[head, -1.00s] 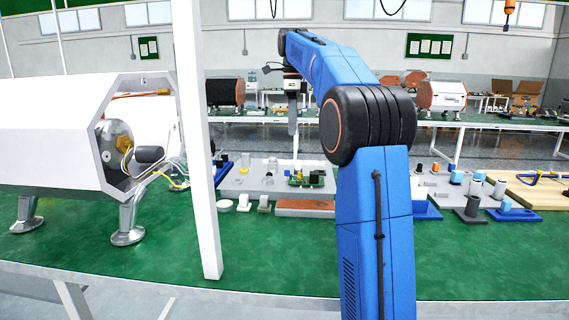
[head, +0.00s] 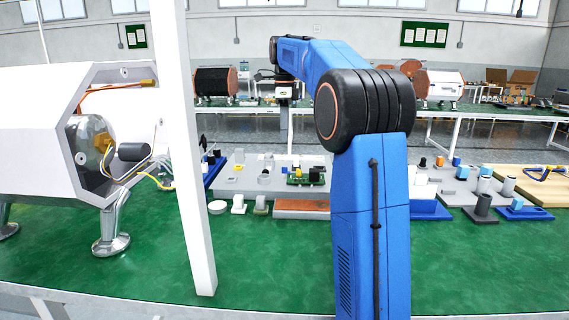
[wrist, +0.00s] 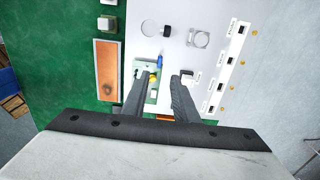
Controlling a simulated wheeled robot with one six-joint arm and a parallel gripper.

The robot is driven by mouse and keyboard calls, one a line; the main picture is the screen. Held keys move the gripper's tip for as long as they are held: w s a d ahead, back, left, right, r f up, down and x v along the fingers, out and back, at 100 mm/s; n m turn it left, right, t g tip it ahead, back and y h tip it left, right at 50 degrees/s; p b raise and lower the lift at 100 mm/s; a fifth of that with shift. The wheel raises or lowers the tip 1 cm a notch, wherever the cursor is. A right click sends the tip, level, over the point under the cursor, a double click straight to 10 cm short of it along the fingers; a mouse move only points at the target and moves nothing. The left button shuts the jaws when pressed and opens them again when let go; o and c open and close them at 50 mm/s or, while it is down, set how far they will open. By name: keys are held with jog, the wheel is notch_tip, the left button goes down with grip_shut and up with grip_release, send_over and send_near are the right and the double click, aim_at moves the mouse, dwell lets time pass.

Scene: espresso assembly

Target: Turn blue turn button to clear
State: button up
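In the wrist view a small blue piece (wrist: 159,60) stands on the light panel (wrist: 188,14), just beyond the fingertips; it may be the blue turn button. My gripper (wrist: 162,77) is open, its two dark fingers apart, with the blue piece visible beyond the gap. A small yellow piece (wrist: 153,79) and part of a green board (wrist: 141,70) show by the left finger. No hold on anything is visible. I cannot pick out the button there.
A white post (head: 183,150) stands left of my arm. A white octagonal machine (head: 60,140) with wires is at the left. A copper-coloured plate (head: 302,209) lies at the panel's near edge. Several parts and a wooden board (head: 530,190) are at the right. The green tabletop (head: 255,260) is clear in front.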

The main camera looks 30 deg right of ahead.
notch_tip(320, 180, down, 12)
jog(key=shift+r, duration=0.2)
dwell(0.4)
grip_shut()
